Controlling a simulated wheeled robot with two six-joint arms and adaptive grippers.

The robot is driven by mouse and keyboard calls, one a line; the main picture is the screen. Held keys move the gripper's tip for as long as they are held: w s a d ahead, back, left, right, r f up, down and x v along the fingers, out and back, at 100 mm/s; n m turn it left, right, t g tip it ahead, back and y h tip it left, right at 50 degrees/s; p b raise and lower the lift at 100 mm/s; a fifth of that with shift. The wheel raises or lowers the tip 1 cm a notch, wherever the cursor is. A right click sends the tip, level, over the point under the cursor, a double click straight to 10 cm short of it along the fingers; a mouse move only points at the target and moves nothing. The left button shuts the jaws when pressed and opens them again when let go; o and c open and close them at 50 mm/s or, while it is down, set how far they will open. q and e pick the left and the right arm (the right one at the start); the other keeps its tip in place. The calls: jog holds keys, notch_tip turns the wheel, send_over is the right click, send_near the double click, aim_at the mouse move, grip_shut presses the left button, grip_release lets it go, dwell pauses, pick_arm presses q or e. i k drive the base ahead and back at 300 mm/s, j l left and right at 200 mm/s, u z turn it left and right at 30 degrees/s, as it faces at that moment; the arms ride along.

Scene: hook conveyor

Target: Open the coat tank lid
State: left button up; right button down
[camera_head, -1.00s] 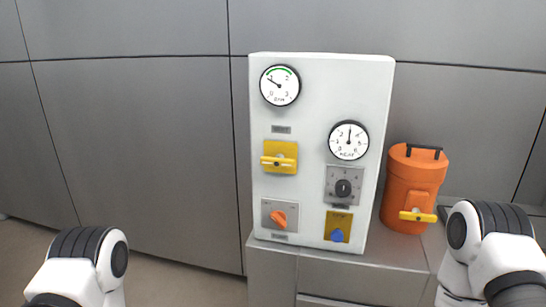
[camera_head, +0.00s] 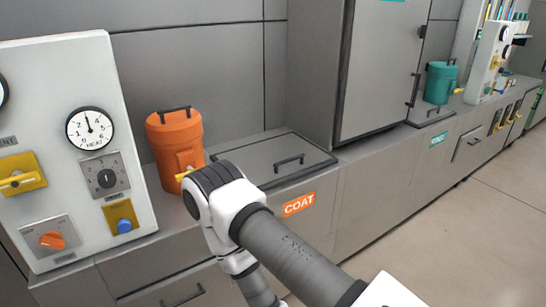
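The coat tank lid (camera_head: 268,158) is a flat grey panel on the counter with a dark bar handle (camera_head: 289,162) on top. It lies closed and flat. An orange "COAT" label (camera_head: 299,205) is on the counter front below it. My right arm crosses the lower middle of the view, and its links hide part of the counter in front of the lid's left side. No gripper fingers show in the view, on the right arm or the left.
An orange canister (camera_head: 175,145) with a yellow valve stands left of the lid. A white control panel (camera_head: 75,150) with a gauge and knobs is at far left. A tall grey cabinet (camera_head: 375,70) rises right of the lid. A teal canister (camera_head: 440,82) stands farther right.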

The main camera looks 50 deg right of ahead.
aim_at(268, 164)
jog(key=z, duration=1.45)
